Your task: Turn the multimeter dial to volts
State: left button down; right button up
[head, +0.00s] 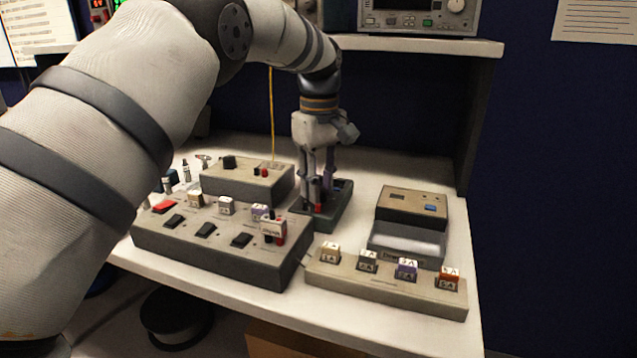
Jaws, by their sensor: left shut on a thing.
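A dark, flat device that looks like the multimeter (340,212) lies on the white bench, right of the middle of the picture, with a red spot on its near left part. My left gripper (318,198) points straight down over it, its fingertips at the top face. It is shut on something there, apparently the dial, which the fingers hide. The dial's setting and markings cannot be read. My right gripper is not in view.
A grey switch box (215,240) stands in front on the left, with a beige box (247,182) behind it. A beige fuse strip (385,286) and a dark-fronted device (408,226) stand at the right. A shelf (420,45) with an instrument hangs above.

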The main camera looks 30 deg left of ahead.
pick_arm(q)
jog(key=m, duration=0.6)
jog(key=shift+m, duration=0.4)
dwell(0.4)
jog(key=c, duration=1.3)
grip_release()
jog(key=shift+c, duration=0.2)
notch_tip(320, 180, up, 8)
jog(key=shift+f, duration=0.2)
